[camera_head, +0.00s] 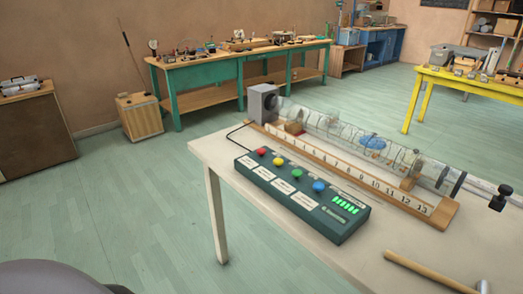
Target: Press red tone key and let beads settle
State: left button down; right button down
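The red tone key (262,151) is a round red button at the far left end of a dark green control box (330,222) on the near table. Yellow, green and blue keys follow it to the right, then a lit green bar display (345,204). Behind the box, a clear tube (345,133) lies along a wooden base with a numbered scale (385,188). A grey speaker-like block (263,103) stands at its left end. Something blue (373,142) shows at the tube; single beads are too small to tell. Neither gripper is in view.
A wooden-handled tool (430,271) lies at the table's near right. The white table's (215,150) left edge is bare. A green bench (240,62) with instruments stands at the back, and a yellow table (470,82) at the right. Open floor lies to the left.

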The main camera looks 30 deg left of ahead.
aim_at(260, 151)
jog(key=i+j+z, duration=0.15)
jog(key=j, duration=0.6)
jog(key=j+z, duration=0.15)
jog(key=j, duration=0.6)
jog(key=i, duration=0.05)
